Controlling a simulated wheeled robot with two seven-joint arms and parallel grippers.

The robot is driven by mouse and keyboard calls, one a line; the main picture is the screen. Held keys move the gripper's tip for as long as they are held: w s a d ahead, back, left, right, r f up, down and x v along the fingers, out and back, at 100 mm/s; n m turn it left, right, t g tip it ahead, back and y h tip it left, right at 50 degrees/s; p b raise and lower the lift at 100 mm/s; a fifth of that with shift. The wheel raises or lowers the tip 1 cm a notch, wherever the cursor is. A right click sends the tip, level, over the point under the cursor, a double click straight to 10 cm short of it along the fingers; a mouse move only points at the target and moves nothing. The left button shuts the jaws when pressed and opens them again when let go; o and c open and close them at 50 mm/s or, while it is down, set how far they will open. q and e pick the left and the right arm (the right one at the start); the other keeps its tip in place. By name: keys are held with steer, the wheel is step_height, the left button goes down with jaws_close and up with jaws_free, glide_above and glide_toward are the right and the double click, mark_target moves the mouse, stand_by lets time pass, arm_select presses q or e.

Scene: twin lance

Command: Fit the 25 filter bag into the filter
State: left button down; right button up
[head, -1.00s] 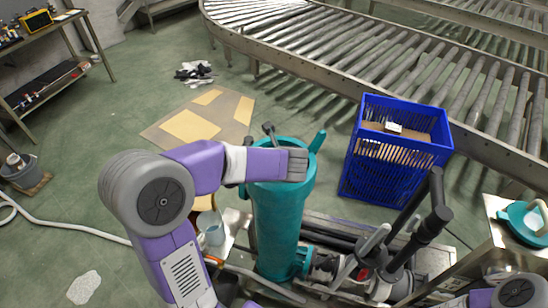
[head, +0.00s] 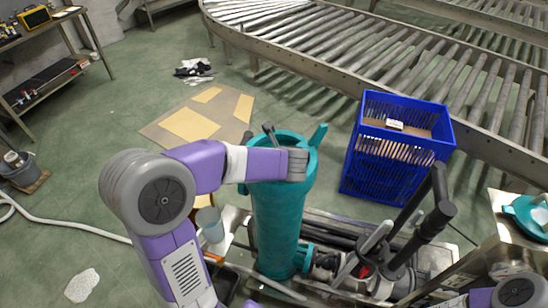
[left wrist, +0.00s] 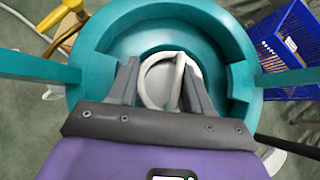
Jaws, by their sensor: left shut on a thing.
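The filter is a tall teal housing (head: 277,230), upright with its round mouth open; its rim also shows in the left wrist view (left wrist: 225,35). My left gripper (left wrist: 158,82) points down into the mouth, shut on a white ring-like piece, which I take for the filter bag (left wrist: 150,92). The ring sits inside the rim as seen from the wrist; how deep, I cannot tell. Any number on it is not readable. In the head view my left wrist covers part of the mouth, and fingers and bag are hidden. My right gripper is out of view.
A blue crate (head: 375,165) stands right of the housing. A teal lid (head: 518,222) lies on a bench at the right edge. Dark pipes and a black lever (head: 425,230) stand close beside the housing. Flat cardboard (head: 160,135) lies on the floor behind.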

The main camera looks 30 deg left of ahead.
arm_select(q)
steer(key=shift+f, duration=0.2)
steer(key=c, duration=0.8)
jaws_free()
steer(key=shift+c, duration=0.2)
steer(key=o, duration=0.4)
steer(key=shift+o, duration=0.2)
steer(key=shift+f, duration=0.1)
steer(key=shift+s+a, duration=0.1)
steer(key=shift+s+d+r, duration=0.15)
steer(key=shift+d+r, duration=0.15)
steer(key=shift+r, duration=0.1)
steer(key=p+v, duration=0.2)
steer(key=v, duration=0.4)
steer(key=shift+r, duration=0.1)
steer(key=shift+d+r, duration=0.3)
steer(key=shift+d, duration=0.05)
